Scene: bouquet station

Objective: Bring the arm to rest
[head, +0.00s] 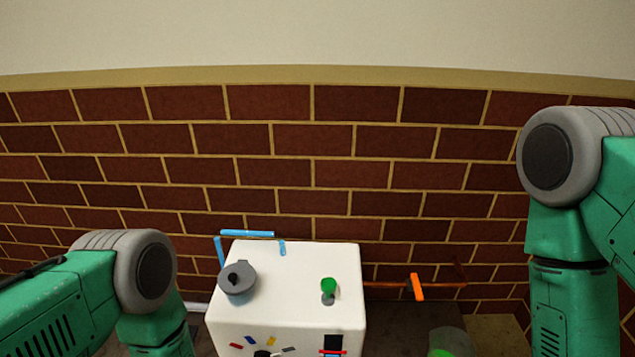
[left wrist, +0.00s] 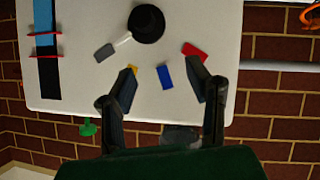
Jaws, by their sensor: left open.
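My left gripper (left wrist: 165,78) shows in the left wrist view with its two dark fingers spread apart and nothing between them. It faces the front panel of a white box (head: 290,258), which fills much of that view (left wrist: 85,85). A black knob (left wrist: 146,24) with grey, yellow, blue and red marks around it lies beyond the fingertips. I cannot tell how far the fingers are from the panel. In the head view only green and grey links of my arms show, at the lower left and the right. My right gripper is not in view.
On the box top stand a grey lidded pot (head: 237,282) and a green knob-like thing (head: 328,285). A blue frame (head: 247,233) is at its back left. An orange bar (head: 417,287) is to its right. A brick wall (head: 350,140) closes off the back.

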